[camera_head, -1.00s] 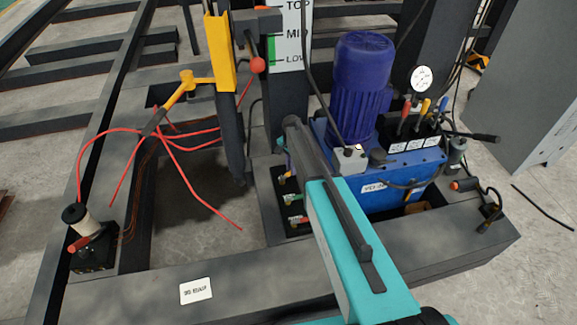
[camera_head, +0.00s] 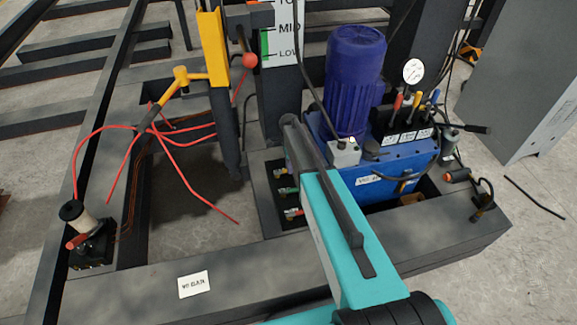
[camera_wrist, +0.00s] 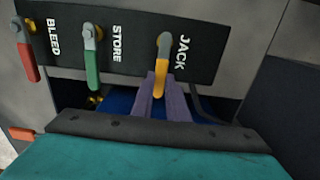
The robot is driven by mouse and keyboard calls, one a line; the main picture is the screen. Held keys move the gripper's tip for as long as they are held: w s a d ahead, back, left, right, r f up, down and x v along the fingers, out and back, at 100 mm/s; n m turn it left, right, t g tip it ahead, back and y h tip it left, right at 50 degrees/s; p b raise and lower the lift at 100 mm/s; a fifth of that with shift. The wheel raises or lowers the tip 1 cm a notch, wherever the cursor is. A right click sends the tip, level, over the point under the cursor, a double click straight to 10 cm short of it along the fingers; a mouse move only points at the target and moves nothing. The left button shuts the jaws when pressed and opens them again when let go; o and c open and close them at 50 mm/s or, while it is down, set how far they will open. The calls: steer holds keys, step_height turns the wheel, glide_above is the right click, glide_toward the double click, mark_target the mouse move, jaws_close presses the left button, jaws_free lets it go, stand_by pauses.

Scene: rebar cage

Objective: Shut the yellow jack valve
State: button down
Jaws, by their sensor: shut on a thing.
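In the head view, the panel's small handles show left of my arm, which hides my fingertips.
The blue pump unit (camera_head: 385,160) with its dark blue motor (camera_head: 354,80) stands right of the panel. Red hoses (camera_head: 185,143) and a yellow bracket (camera_head: 213,50) are at left. A small box with a spool (camera_head: 92,240) sits on the frame's left corner.

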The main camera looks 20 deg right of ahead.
steer(key=c, duration=1.7)
jaws_free()
steer(key=shift+r, duration=0.1)
step_height(320, 180, up, 14)
steer(key=shift+f, duration=0.15)
